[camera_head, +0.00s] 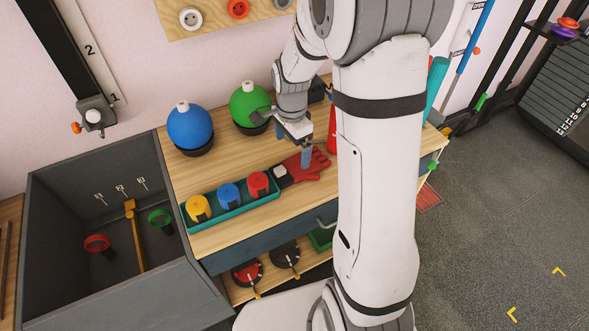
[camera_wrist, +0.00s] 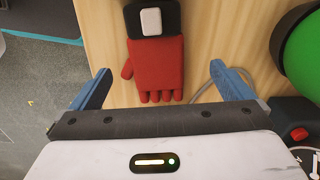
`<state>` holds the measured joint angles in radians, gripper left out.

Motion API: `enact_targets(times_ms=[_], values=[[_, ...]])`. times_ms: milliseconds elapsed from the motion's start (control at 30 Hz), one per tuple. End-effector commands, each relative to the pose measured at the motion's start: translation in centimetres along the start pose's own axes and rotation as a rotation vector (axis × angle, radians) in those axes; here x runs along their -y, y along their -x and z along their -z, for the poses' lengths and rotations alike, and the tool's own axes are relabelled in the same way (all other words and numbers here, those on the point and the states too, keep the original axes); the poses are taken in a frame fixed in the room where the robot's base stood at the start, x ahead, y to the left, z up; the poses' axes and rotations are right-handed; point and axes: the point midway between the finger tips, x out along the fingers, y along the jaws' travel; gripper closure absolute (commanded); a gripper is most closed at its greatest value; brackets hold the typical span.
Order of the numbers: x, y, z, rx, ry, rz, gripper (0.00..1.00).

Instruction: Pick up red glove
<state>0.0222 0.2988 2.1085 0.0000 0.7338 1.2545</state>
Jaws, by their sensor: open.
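The red glove (camera_head: 309,165) lies flat on the wooden table top, with a black cuff bearing a white patch. In the wrist view the glove (camera_wrist: 157,68) is in the upper middle, its fingers pointing down toward my gripper. My gripper (camera_head: 306,157) is over the glove in the head view. In the wrist view my gripper (camera_wrist: 162,83) has its two blue fingers wide apart, one on each side of the glove's finger end, with nothing between them held. My arm hides part of the table to the right of the glove.
A teal tray (camera_head: 232,211) with yellow, blue and red round items stands left of the glove. Blue (camera_head: 189,125) and green (camera_head: 249,103) balls sit behind. A red bottle (camera_head: 332,130) stands close by. A cable (camera_wrist: 208,86) and a box with a red button (camera_wrist: 298,134) lie right in the wrist view.

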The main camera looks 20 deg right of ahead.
Motion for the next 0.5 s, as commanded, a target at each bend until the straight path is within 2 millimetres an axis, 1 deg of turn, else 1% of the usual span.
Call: enact_targets(times_ms=[33, 100, 267, 500], values=[[0.0, -0.8, 0.0, 0.001, -0.003, -0.003, 0.00], [-0.1, -1.6, 0.0, 0.001, -0.003, -0.003, 0.00], [-0.2, -2.8, 0.1, 0.001, -0.001, -0.002, 0.00], [-0.5, -6.4, 0.3, 0.001, 0.000, -0.003, 0.00]])
